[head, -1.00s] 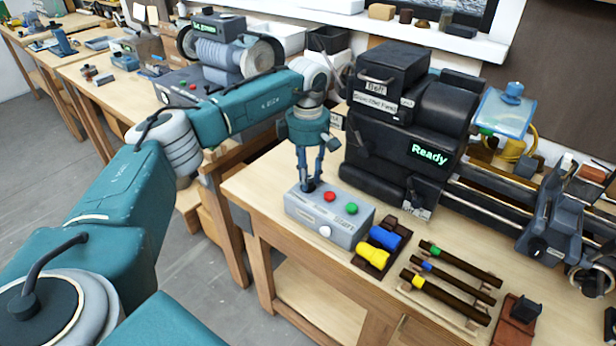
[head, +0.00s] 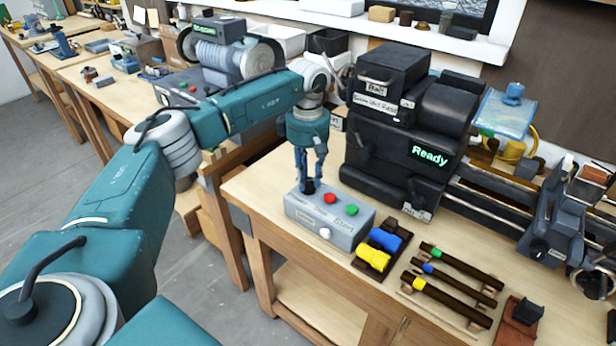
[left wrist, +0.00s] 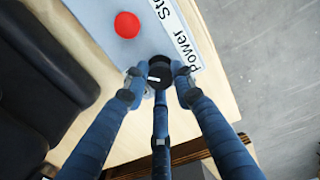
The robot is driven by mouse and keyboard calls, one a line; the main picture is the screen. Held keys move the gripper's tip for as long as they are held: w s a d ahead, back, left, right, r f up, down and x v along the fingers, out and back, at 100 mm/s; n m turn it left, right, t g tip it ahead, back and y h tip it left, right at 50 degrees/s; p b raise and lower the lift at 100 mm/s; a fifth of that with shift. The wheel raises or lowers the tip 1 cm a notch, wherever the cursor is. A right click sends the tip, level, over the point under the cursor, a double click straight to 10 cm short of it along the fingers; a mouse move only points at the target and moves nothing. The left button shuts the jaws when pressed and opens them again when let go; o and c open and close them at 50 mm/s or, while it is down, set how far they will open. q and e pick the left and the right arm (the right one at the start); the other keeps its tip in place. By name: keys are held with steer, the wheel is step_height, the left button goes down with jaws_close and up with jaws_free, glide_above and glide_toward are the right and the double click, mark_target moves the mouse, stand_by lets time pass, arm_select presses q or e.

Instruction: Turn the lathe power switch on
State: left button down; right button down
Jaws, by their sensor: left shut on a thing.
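The lathe's control box (head: 335,225) is a grey box on the wooden bench, with a red button (head: 330,198), a green button (head: 352,210) and a white knob (head: 325,233) on its front. The power switch (left wrist: 160,76) is a dark round knob with a light mark, beside the "Power" label in the left wrist view. My left gripper (head: 308,186) points down at the box's left end, its fingers shut around the switch. The fingers hide part of the switch in the head view. The red button (left wrist: 127,25) also shows in the left wrist view. My right gripper is out of view.
The black lathe (head: 400,130) with a green "Ready" display stands right behind the box. Blue and yellow pieces (head: 380,247) in a dark holder and several dark rods (head: 450,275) lie to the right. A grinder (head: 222,55) stands on the bench behind my arm.

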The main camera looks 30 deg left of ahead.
mark_target(308, 180)
arm_select(q)
steer(key=shift+w+r, duration=0.1)
steer(key=shift+r, duration=0.05)
steer(key=c, duration=1.5)
jaws_free()
steer(key=shift+o, duration=0.3)
step_height(308, 180, up, 12)
